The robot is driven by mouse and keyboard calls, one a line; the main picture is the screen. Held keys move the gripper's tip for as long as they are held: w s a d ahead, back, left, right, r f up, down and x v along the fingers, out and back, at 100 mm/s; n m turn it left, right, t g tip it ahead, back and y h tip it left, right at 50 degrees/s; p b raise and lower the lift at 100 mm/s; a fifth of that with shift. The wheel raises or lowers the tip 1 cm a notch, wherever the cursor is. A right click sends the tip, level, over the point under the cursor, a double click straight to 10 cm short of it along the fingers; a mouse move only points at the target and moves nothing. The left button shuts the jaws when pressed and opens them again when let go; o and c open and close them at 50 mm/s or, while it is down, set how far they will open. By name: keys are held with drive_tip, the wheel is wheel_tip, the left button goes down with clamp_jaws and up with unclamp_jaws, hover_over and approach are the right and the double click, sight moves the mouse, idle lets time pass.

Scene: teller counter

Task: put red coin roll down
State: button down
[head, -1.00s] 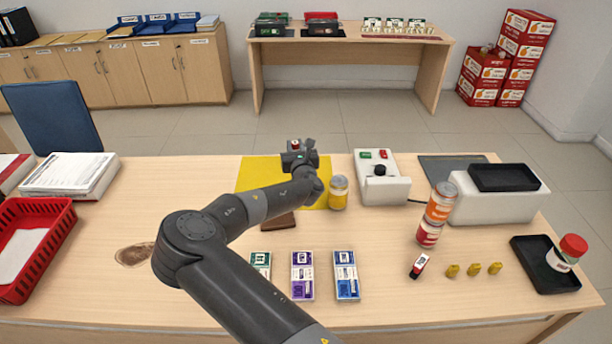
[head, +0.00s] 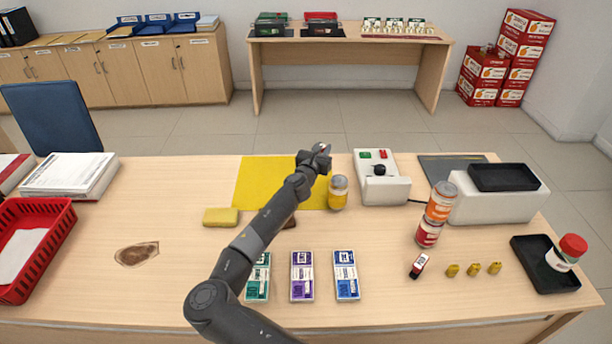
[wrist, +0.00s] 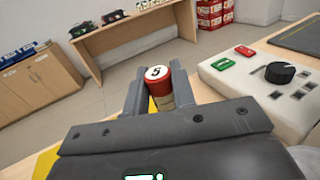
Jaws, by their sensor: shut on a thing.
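The red coin roll (wrist: 159,88) is upright between my gripper's fingers in the wrist view. Its white top is marked with a 5. My gripper (head: 322,150) is shut on it, over the far right part of the yellow mat (head: 260,180) in the head view. Only a small bit of the roll shows in the head view. I cannot tell whether its base touches anything. The yellow mat also shows in the wrist view (wrist: 45,160), partly hidden by my gripper.
A jar with a yellow label (head: 338,194) stands close to my wrist. A white box with a black knob (head: 385,190) is to the right. A yellow sponge (head: 221,217) lies left. Coloured note bundles (head: 302,277) lie in front. The mat's left part is clear.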

drive_tip(key=shift+d+r+m+g+h, duration=2.7)
drive_tip(key=shift+r+m+h, duration=0.2)
drive_tip(key=shift+r+h, duration=0.45)
drive_tip(key=w+a+f, duration=0.1)
drive_tip(key=a+f, duration=0.2)
drive_tip(key=f, duration=0.1)
drive_tip(key=w+a+f, duration=0.1)
drive_tip(key=a+f, duration=0.3)
drive_tip(key=w+a+f, duration=0.1)
drive_tip(key=a+f, duration=0.3)
drive_tip(key=shift+w+f, duration=0.15)
drive_tip(key=shift+w, duration=0.25)
drive_tip(key=shift+f, duration=1.95)
drive_tip(key=shift+f, duration=0.1)
drive_tip(key=c, duration=1.2)
unclamp_jaws()
